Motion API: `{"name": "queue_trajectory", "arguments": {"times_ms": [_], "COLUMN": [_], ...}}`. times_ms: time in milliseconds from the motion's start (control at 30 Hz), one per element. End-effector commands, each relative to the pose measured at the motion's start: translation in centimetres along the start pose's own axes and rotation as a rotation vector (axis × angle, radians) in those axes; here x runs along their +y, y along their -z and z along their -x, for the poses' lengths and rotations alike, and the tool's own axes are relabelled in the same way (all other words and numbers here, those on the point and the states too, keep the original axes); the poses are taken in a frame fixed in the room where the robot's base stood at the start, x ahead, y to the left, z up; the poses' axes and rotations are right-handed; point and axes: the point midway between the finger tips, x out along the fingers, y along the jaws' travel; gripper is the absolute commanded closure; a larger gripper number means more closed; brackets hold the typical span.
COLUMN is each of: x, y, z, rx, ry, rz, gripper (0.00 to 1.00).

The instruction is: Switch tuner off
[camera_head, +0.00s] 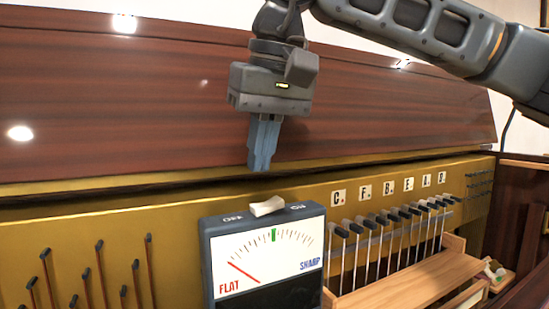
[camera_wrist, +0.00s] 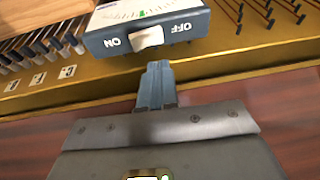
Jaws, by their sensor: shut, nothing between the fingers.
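The tuner (camera_head: 263,290) is a blue-grey box with a white dial face. Its red needle lies toward FLAT, and a green mark shows at the top of the dial. A white rocker switch (camera_head: 267,206) sits on its top between OFF at left and ON at right. In the wrist view the switch (camera_wrist: 146,37) has ON at left and OFF at right. I cannot tell surely which side is pressed. My gripper (camera_head: 261,163) is shut and empty, pointing down above and behind the switch, apart from it. Its fingertips (camera_wrist: 157,70) show just below the tuner in the wrist view.
A brown wooden panel (camera_head: 120,90) rises behind, with a gold rail (camera_head: 110,205) below it. Lettered tiles (camera_head: 365,192) and several black-tipped hammers (camera_head: 400,215) stand right of the tuner, above a wooden block (camera_head: 410,280). Several thin pins (camera_head: 87,275) stand at left.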

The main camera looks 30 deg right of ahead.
Motion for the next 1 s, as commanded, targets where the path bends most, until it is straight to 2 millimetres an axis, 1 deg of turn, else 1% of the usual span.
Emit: {"name": "queue_trajectory", "arguments": {"times_ms": [33, 300, 400, 500, 700, 1000], "x": [-0.6, -2.2, -2.8, -3.1, -3.4, -3.5], "y": [0.0, 0.0, -0.1, -0.1, -0.1, -0.1], "z": [1.1, 5.9, 7.5, 8.6, 9.6, 9.6], "rx": [0.003, 0.003, 0.002, 0.000, 0.000, -0.001], "ry": [-0.001, 0.000, -0.001, 0.000, 0.000, 0.000], "rz": [0.004, 0.002, 0.002, 0.002, 0.001, 0.001], "gripper": [1.00, 1.00, 1.00, 1.00, 1.00, 1.00]}}
